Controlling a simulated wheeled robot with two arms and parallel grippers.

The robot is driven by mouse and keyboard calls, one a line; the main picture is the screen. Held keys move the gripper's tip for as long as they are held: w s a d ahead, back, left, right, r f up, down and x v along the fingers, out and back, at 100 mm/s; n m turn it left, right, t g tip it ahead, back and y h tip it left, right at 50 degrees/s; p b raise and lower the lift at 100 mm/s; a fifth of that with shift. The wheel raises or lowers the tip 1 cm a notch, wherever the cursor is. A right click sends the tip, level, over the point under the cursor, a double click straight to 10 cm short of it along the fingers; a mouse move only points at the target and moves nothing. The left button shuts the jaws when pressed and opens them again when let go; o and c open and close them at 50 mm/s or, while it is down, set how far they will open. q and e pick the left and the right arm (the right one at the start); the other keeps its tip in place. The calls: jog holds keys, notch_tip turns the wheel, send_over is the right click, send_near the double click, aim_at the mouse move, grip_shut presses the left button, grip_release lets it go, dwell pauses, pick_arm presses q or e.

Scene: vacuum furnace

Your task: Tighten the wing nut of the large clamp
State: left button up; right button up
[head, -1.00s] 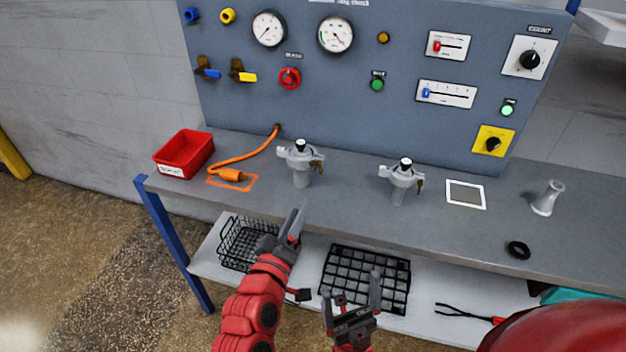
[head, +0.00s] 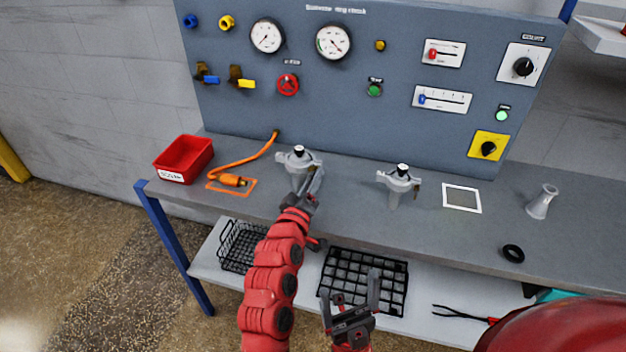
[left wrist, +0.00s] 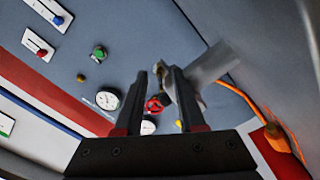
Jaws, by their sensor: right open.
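Two grey clamps stand on the bench. The left one (head: 296,160) looks slightly larger, and the other clamp (head: 397,180) has a small brown wing nut (head: 416,190) at its right side. My left gripper (head: 317,179) is at the right side of the left clamp and covers its wing nut in the head view. In the left wrist view its fingers (left wrist: 160,72) are apart, with a small dark part near the tips, probably the wing nut. The grey clamp body (left wrist: 208,68) is beside the right finger. My right gripper (head: 351,298) is open and empty, low in front of the bench.
A red bin (head: 183,157) and an orange hose (head: 240,160) are left on the bench. A white-framed square (head: 462,198), a grey flared piece (head: 542,202) and a black ring (head: 513,254) are at the right. Baskets (head: 237,246) sit on the shelf below. The gauge panel (head: 330,100) stands behind.

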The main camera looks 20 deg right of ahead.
pick_arm(q)
jog(key=shift+c, duration=0.3)
grip_shut()
jog(key=shift+f, duration=0.1)
jog(key=m+b, duration=0.3)
jog(key=shift+f+m, duration=0.25)
jog(key=shift+m, duration=0.15)
jog(key=m+b, duration=0.3)
jog(key=m, duration=0.1)
jog(key=shift+r, duration=0.1)
jog(key=shift+a+m+b, duration=0.1)
jog(key=shift+m+b, duration=0.75)
jog(key=shift+m, duration=0.35)
